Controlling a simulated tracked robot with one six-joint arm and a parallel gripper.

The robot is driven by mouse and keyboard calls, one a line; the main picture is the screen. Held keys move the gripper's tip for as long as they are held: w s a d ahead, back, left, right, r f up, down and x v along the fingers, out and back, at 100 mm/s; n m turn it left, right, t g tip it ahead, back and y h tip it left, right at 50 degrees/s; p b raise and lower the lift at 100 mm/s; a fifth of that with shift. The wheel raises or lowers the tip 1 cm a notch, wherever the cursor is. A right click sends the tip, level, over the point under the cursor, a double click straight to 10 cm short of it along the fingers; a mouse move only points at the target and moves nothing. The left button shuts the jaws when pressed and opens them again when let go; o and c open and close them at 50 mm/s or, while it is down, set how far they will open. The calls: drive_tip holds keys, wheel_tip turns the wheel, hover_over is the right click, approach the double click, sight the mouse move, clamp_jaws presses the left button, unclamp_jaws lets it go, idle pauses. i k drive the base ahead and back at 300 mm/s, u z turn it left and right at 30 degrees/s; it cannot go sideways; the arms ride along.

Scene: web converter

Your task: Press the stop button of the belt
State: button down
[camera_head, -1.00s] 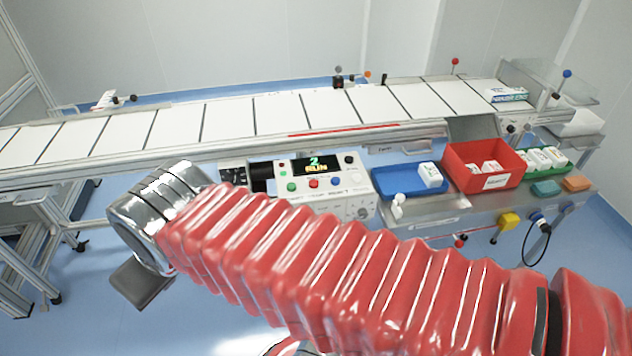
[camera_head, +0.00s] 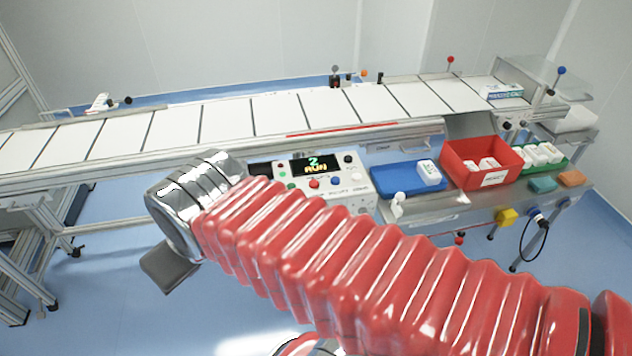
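The belt (camera_head: 225,121) runs across the view, with white panels parted by dark lines. Its control box (camera_head: 350,187) stands at the near side, with a lit display (camera_head: 315,165) reading "2 RUN". A red button (camera_head: 314,184) sits below the display, with a blue button (camera_head: 336,181) to its right and a green one (camera_head: 292,187) to its left. I cannot read the button labels. My arm crosses in front and hides the box's lower left. My gripper (camera_head: 168,267) shows as a dark grey piece under the silver wrist, left of and nearer than the box; its fingers cannot be made out.
Right of the box, a blue tray (camera_head: 397,186) holds a white pack, and a red bin (camera_head: 462,155) holds white items. A green tray (camera_head: 556,165) holds several white packs. A teal block (camera_head: 543,185) and an orange block (camera_head: 571,178) lie at the shelf's front.

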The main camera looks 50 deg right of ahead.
sight(313, 184)
drive_tip(key=u, duration=0.05)
drive_tip(key=i, duration=1)
drive_tip(key=z, duration=0.05)
